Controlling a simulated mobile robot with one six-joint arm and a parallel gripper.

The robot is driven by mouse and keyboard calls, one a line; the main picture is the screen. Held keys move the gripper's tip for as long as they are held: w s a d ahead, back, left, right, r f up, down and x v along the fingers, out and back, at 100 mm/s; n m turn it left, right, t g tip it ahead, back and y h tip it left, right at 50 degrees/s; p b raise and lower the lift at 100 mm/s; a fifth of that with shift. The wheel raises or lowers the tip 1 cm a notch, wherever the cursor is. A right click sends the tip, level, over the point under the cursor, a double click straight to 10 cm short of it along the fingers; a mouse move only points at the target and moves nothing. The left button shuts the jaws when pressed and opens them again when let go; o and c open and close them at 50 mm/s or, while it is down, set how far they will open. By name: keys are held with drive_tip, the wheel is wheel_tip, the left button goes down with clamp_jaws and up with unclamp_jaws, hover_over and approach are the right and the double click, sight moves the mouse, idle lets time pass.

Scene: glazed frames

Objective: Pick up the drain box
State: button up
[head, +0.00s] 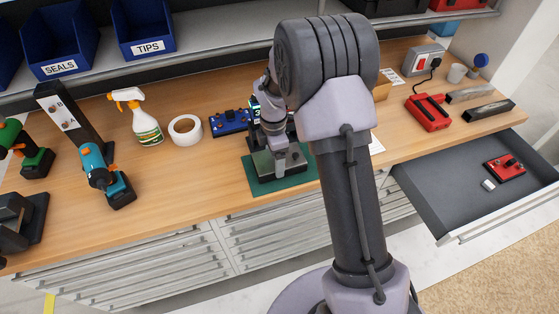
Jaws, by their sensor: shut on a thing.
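No label that reads "drain" is legible, so I cannot tell for certain which thing is the drain box. A dark grey-green box (296,161) with small knobs is at the green mat (256,187) in the middle of the bench. My gripper (279,170) is over this box, pointing down, and appears shut on it. The jaws are small and partly hidden by my arm, as is the box's right side. I cannot tell whether the box rests on the mat or is just clear of it.
A blue box (229,122) with dark knobs, a tape roll (185,130), a spray bottle (146,122) and a drill (105,178) stand to the left. A red case (429,113) lies right. An open drawer (432,192) holds a red box (504,169) and juts out.

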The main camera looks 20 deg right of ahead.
sight(274, 159)
drive_tip(key=shift+r+p, duration=3.4)
drive_tip(key=shift+r, duration=0.8)
drive_tip(key=shift+f, duration=0.1)
